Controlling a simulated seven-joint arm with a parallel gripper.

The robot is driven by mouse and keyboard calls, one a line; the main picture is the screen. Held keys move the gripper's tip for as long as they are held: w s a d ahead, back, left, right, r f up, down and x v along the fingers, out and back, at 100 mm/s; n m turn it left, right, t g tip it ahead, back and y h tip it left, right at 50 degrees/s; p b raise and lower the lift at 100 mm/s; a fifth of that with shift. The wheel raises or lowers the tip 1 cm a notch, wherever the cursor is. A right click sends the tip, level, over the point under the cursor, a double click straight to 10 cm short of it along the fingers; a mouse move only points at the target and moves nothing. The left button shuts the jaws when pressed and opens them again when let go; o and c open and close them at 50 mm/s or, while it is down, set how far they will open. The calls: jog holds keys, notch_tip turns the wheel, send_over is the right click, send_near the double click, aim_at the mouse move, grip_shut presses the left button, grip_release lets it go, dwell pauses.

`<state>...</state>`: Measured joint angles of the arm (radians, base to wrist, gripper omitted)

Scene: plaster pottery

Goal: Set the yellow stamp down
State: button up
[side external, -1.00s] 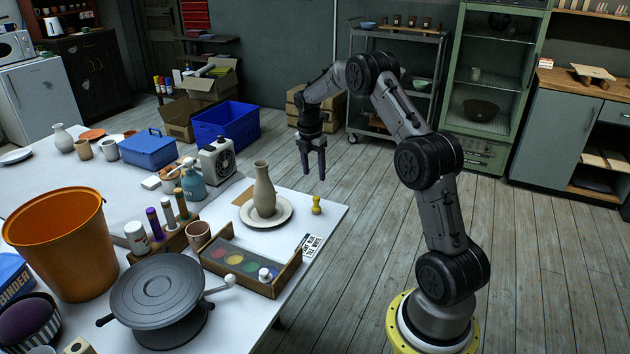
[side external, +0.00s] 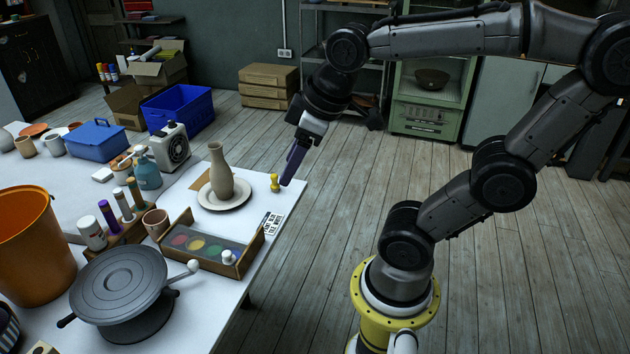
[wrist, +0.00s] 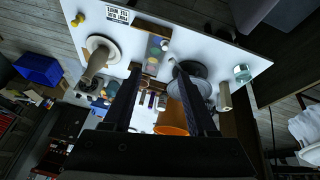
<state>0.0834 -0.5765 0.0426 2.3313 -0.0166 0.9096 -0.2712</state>
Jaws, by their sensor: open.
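The yellow stamp (side external: 275,183) stands upright on the white table, near its right edge, beside the plate with the vase. It also shows in the wrist view (wrist: 79,20) at the upper left, near the table's edge. My gripper (side external: 289,181) is just to the right of the stamp in the side view, fingers pointing down and tilted. In the wrist view my gripper (wrist: 162,88) has its two dark fingers apart with nothing held between them. The stamp lies well outside the fingers there.
A beige vase (side external: 220,170) stands on a white plate (side external: 237,204) left of the stamp. A wooden paint tray (side external: 247,252), a grey turntable (side external: 117,279) and an orange bucket (side external: 32,245) stand nearer on the table (side external: 270,205). A printed card (side external: 272,221) lies near the right edge.

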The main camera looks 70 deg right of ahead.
jog(key=s, duration=0.1)
jog(key=s+a+f+m, duration=0.1)
jog(key=s, duration=0.1)
jog(key=s+a+f+m, duration=0.1)
jog(key=shift+s+t+y, duration=0.3)
jog(key=shift+s, duration=0.05)
dwell(0.9)
